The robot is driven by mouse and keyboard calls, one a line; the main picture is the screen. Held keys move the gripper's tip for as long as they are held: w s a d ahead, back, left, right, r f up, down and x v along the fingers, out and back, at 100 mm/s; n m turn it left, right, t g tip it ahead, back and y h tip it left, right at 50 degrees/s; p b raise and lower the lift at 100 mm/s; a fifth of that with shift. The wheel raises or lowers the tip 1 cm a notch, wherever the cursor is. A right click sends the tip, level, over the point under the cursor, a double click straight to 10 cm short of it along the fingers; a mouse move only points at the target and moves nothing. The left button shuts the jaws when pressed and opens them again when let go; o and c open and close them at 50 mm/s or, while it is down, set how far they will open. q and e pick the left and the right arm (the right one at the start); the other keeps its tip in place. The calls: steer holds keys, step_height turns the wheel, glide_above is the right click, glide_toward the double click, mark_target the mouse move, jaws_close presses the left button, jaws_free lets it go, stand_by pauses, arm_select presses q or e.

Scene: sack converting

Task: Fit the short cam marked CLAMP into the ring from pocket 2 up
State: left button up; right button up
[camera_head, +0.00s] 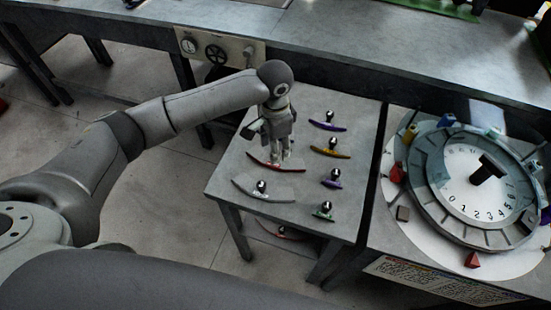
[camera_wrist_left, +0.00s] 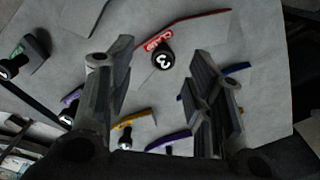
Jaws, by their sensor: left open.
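A red curved cam (camera_head: 262,161) lies on the small grey table under my left gripper. In the left wrist view this cam (camera_wrist_left: 200,20) carries white lettering that seems to read CLAMP, and a black knob (camera_wrist_left: 162,58) marked 3. My left gripper (camera_head: 281,156) points down over it, open and empty; the cam shows beyond the fingers (camera_wrist_left: 155,78), and I cannot tell how high above it they are. The ring (camera_head: 438,205) sits on a round machine at the right, around a numbered dial (camera_head: 478,187). Its pockets look empty where visible. My right gripper is out of view.
Another red cam (camera_head: 283,232) lies below the tabletop. Coloured blocks, including a red one (camera_head: 397,173), surround the ring. A black handle (camera_head: 490,168) rises over the dial.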

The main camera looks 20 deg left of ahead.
arm_select(q)
steer(key=shift+w+f+p, duration=0.2)
steer(key=shift+f+p, duration=0.4)
steer(key=shift+f, duration=1.75)
jaws_close()
